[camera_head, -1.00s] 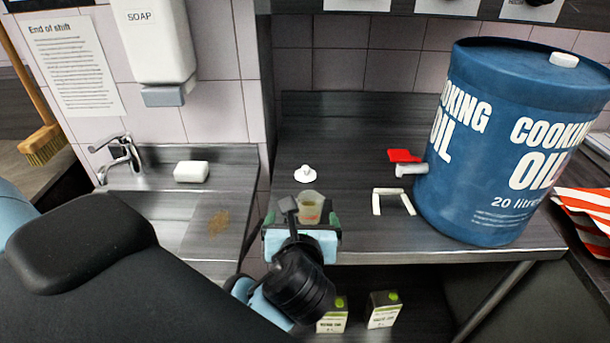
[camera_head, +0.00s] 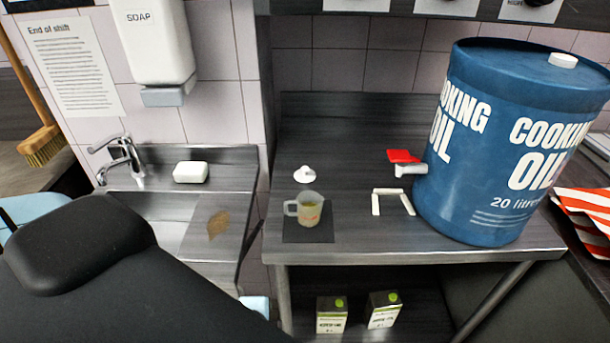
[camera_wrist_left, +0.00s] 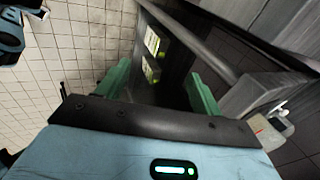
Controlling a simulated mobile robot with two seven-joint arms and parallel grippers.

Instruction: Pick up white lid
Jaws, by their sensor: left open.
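The white lid (camera_head: 304,175), small with a knob on top, lies on the dark counter (camera_head: 345,150) just behind a mug. The clear mug (camera_head: 308,210) holds a yellowish liquid, has its handle to the left and stands on a dark square mat (camera_head: 308,235). My left gripper (camera_wrist_left: 157,90) is open with nothing between its green fingers in the left wrist view. In the head view its fingers are out of sight; only a bit of light blue shows below the counter's front edge. My right gripper is in neither view.
A large blue cooking oil drum (camera_head: 490,150) with a red-handled tap (camera_head: 404,157) stands at the right. Two cartons (camera_head: 382,309) stand on the lower shelf. A sink area with soap (camera_head: 190,172) is at the left.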

